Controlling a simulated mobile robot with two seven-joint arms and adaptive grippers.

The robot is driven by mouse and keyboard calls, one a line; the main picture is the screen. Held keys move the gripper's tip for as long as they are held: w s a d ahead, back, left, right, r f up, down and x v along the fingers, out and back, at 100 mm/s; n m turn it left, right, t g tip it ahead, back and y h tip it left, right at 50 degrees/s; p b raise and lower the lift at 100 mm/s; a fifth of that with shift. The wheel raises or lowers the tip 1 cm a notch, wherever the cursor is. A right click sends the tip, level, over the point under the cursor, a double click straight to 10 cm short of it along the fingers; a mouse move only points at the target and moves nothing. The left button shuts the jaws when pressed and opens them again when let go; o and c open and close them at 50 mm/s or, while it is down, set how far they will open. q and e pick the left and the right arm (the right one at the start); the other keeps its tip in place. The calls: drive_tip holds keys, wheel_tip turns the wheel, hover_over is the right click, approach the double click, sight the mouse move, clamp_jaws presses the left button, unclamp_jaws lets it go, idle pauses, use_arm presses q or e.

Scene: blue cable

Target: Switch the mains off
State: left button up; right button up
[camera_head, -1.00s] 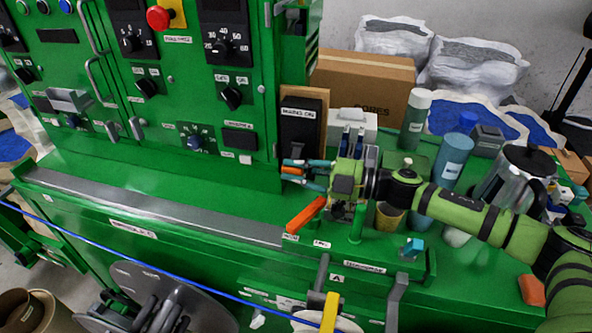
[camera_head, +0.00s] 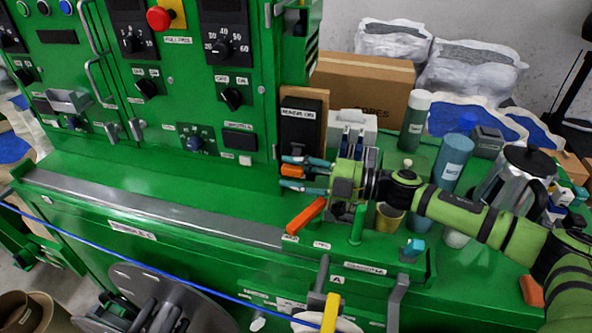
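The mains switch is a black panel (camera_head: 300,128) labelled "MAINS ON", at the right end of the green cabinet front. A small orange piece (camera_head: 291,171), which looks like its handle, shows just below the panel. My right gripper (camera_head: 283,172) comes in from the right with its teal-tipped fingers above and below this orange piece. The fingers look parted, with narrow gaps to the piece; I cannot tell whether either touches it. The gripper hides what lies behind it. My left gripper is not in view.
An orange lever (camera_head: 306,215) stands just below my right gripper. To the right are a grey-green bottle (camera_head: 414,120), a blue-grey canister (camera_head: 453,163) and a metal pot (camera_head: 515,180). A blue cable (camera_head: 150,262) runs across the front. The green ledge (camera_head: 200,185) left of the gripper is clear.

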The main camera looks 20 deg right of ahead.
drive_tip(key=shift+d, duration=0.1)
drive_tip(key=v, duration=1.2)
